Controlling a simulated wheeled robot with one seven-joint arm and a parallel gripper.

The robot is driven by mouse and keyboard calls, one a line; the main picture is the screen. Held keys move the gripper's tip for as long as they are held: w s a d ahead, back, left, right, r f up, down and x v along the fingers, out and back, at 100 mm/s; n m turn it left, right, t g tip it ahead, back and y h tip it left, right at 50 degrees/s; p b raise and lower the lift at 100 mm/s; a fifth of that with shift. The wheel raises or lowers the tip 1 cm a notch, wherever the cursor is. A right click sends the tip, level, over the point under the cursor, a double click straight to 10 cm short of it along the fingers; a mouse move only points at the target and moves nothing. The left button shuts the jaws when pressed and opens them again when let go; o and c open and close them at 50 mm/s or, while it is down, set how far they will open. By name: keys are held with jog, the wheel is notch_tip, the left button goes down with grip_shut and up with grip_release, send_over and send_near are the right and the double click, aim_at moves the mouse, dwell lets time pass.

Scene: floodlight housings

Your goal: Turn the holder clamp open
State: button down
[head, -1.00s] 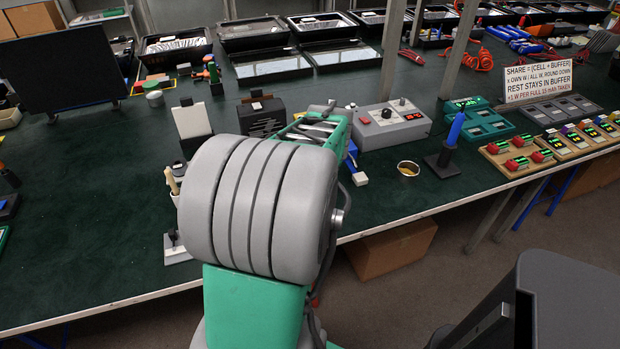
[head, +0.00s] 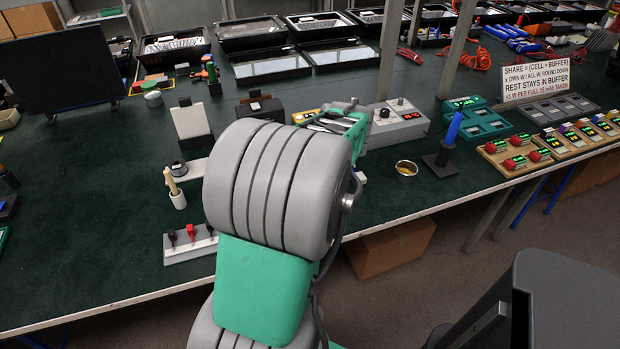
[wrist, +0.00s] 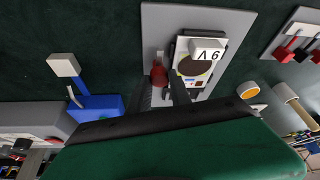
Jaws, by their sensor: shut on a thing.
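In the wrist view, my gripper (wrist: 163,92) has its two dark fingers close around a small red clamp knob (wrist: 158,74). The knob stands on a light grey base plate (wrist: 228,20), beside the holder. The fingertips partly cover the knob's lower part, so I cannot tell how far the clamp is turned. In the head view my arm hides the clamp, the holder and my fingertips.

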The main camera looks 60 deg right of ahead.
jog(key=c, duration=1.2)
grip_release()
jog(key=v, duration=0.7)
jog(key=shift+s+r+p, duration=0.1)
jog(key=shift+r+p, duration=0.25)
